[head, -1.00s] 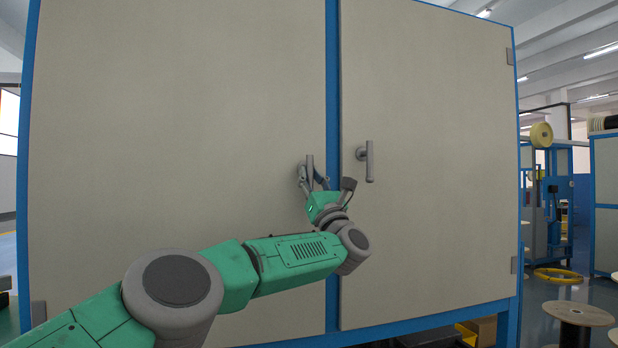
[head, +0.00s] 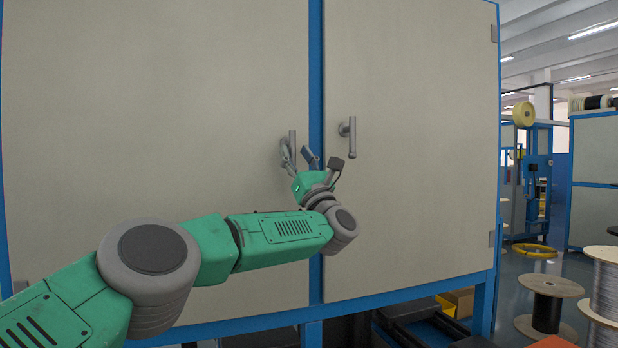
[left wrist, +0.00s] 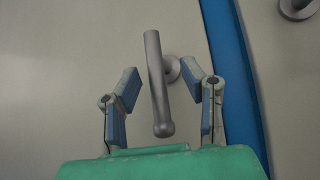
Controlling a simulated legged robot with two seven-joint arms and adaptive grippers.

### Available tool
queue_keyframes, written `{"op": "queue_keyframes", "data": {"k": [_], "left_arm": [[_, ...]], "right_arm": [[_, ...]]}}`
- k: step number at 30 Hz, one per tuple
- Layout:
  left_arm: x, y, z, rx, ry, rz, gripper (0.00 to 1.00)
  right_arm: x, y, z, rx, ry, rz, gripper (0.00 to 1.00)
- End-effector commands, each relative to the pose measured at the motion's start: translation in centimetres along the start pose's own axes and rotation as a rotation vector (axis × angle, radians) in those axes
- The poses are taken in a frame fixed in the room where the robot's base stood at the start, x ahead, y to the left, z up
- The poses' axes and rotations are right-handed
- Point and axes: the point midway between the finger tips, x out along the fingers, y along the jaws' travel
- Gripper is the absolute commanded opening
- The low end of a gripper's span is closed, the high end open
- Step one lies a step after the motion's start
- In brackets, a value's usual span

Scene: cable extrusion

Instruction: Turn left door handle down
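The left door handle (head: 292,141) is a grey bar that hangs upright on the left cabinet door, close to the blue centre post. My left gripper (head: 298,157) is at this handle, its fingers spread around the lower part. In the left wrist view the handle (left wrist: 155,75) stands between the two open fingers of the gripper (left wrist: 164,90), with a gap on each side. Its round mount shows behind the bar, towards the right finger. My right gripper is in neither view.
A similar right door handle (head: 351,138) hangs upright on the right door, just past the blue centre post (head: 316,80). Both doors look closed. Cable spools (head: 548,300) and blue machine frames stand to the right of the cabinet.

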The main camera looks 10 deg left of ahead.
Motion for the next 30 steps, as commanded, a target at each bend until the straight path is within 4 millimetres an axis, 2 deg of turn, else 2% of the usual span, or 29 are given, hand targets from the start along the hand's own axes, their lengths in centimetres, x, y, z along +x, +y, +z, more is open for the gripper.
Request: {"op": "queue_keyframes", "data": {"k": [9,15,20,30], "left_arm": [[-7.0,-0.3,0.1,0.001,-0.001,-0.006,0.37],[-9.7,-0.4,0.2,0.000,-0.002,-0.005,0.37],[-10.4,-0.4,0.2,0.000,-0.003,-0.003,0.37],[-10.4,-0.4,0.2,0.000,-0.003,-0.003,0.37]], "right_arm": [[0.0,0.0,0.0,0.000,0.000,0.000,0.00],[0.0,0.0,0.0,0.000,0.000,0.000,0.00],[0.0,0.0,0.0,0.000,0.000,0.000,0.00],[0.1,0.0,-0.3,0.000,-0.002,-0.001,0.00]]}}
